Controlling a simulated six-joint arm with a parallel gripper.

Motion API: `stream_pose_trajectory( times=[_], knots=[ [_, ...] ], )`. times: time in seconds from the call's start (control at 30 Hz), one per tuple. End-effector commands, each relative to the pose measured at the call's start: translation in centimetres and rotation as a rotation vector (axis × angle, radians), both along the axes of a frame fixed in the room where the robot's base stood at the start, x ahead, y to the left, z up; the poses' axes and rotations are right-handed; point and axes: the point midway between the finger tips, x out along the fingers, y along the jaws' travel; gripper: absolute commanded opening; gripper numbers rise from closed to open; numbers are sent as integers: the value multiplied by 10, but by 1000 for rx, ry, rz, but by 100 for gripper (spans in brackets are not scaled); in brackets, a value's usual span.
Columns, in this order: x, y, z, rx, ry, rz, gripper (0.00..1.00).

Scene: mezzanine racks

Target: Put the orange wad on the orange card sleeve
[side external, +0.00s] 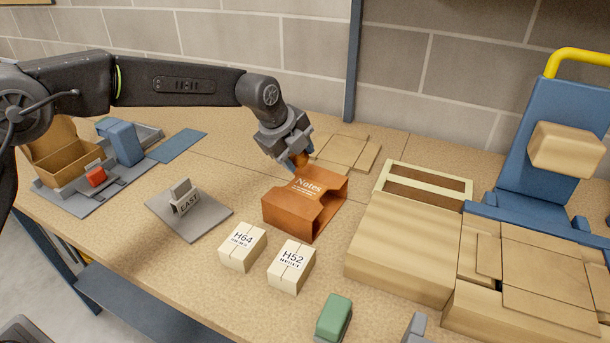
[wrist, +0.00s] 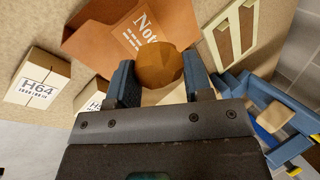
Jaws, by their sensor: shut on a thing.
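The orange wad (wrist: 160,66) is a small faceted brown-orange lump between the blue fingertips of my gripper (wrist: 160,80) in the wrist view. In the side view my gripper (side external: 296,162) is shut on the wad (side external: 301,159), which is partly hidden by the fingers. It is at the back edge of the orange card sleeve (side external: 290,212), marked "Notes", and looks just above its top. I cannot tell whether the wad touches the sleeve. The sleeve lies on the bench with a cut-out in its open front; it also shows in the wrist view (wrist: 100,38).
Two cream boxes, H64 (side external: 242,247) and H52 (side external: 291,266), stand in front of the sleeve. Flat cardboard (side external: 345,151) lies behind; large cartons (side external: 405,250) fill the right. A green block (side external: 334,318) is near the front.

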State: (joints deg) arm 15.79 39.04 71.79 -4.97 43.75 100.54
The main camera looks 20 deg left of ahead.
Motion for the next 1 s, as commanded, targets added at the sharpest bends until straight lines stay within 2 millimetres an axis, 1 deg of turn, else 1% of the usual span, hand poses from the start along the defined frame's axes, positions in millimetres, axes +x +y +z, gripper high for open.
stream_pose_trajectory(
  times=[0.03, 0.1, 0.2, 0.27, 0.33, 0.5, 0.53, 0.93, 0.97, 1.0],
  knots=[
    [1, -8, -5, 1, 1, -2, 24],
    [2, -14, -8, 0, -1, -1, 24],
    [3, -18, -12, 0, -1, 1, 24],
    [3, -19, -15, 0, -1, 1, 24],
    [3, -19, -22, 0, 1, 2, 24],
    [3, -18, -47, 1, 2, 2, 24],
    [3, -18, -49, 0, 1, 2, 24],
    [3, -18, -55, 0, -1, 1, 24],
    [3, -18, -54, 0, -1, 1, 49],
    [3, -18, -54, 0, -1, 1, 53]
  ],
)
